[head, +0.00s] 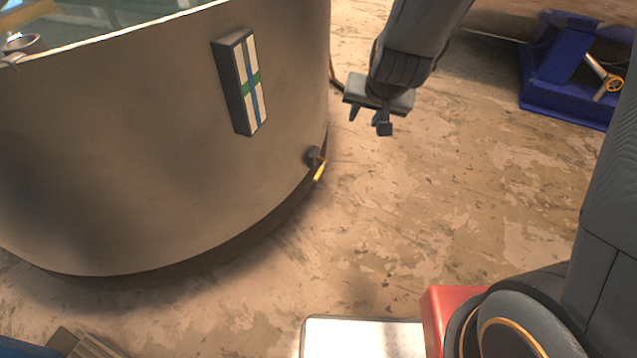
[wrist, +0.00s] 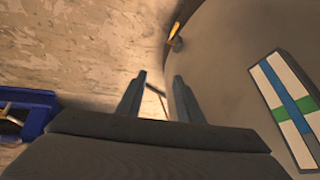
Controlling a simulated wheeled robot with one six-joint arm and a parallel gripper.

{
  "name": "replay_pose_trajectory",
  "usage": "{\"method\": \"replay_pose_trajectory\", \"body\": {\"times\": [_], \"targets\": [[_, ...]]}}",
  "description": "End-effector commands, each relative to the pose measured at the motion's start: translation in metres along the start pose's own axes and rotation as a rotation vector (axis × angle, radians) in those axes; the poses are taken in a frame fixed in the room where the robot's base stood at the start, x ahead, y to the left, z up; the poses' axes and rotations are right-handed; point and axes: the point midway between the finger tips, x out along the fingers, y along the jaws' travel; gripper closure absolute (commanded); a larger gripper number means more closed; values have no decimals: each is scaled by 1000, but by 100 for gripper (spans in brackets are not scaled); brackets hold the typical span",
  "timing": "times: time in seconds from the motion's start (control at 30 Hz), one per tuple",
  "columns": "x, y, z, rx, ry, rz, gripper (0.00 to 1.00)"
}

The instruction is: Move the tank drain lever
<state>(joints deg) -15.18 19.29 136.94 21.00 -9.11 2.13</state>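The tank (head: 150,150) is a large grey-brown cylinder at the left of the head view. Its drain lever (head: 319,172) is a small yellow handle on a dark fitting low on the tank's right side. In the wrist view the lever (wrist: 175,42) shows at the top, beyond the fingertips. My gripper (head: 369,121) hangs above the floor to the right of the lever and higher in the head view, apart from it. In the wrist view its two fingers (wrist: 160,80) stand apart with nothing between them.
A box with white, blue and green stripes (head: 255,85) sticks out from the tank wall above the lever; it also shows in the wrist view (wrist: 290,105). A blue frame with an orange-rimmed wheel (head: 560,75) stands at upper right. The floor between is clear.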

Motion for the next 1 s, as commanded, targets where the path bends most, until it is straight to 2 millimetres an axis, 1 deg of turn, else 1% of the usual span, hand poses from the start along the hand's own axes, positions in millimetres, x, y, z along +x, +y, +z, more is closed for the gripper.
{"method": "replay_pose_trajectory", "body": {"times": [0.03, 0.2, 0.27, 0.3, 0.37, 0.4, 0.47, 0.5, 0.57, 0.6, 0.67, 0.8, 1.0], "targets": [[31, -5, 4, 7, 23, -3, 67], [96, -23, 0, 46, 124, -5, 67], [118, -30, 0, 59, 159, -4, 67], [133, -33, 1, 69, 182, -2, 67], [154, -38, 1, 81, 218, 0, 67], [168, -42, 2, 88, 241, 2, 67], [189, -46, 4, 100, 277, 6, 67], [203, -50, 5, 108, 302, 8, 67], [223, -54, 8, 118, 337, 14, 67], [237, -56, 10, 125, 360, 18, 67], [256, -60, 13, 135, 398, 24, 67], [300, -67, 24, 153, 484, 42, 67], [358, -74, 43, 170, 610, 74, 67]]}}
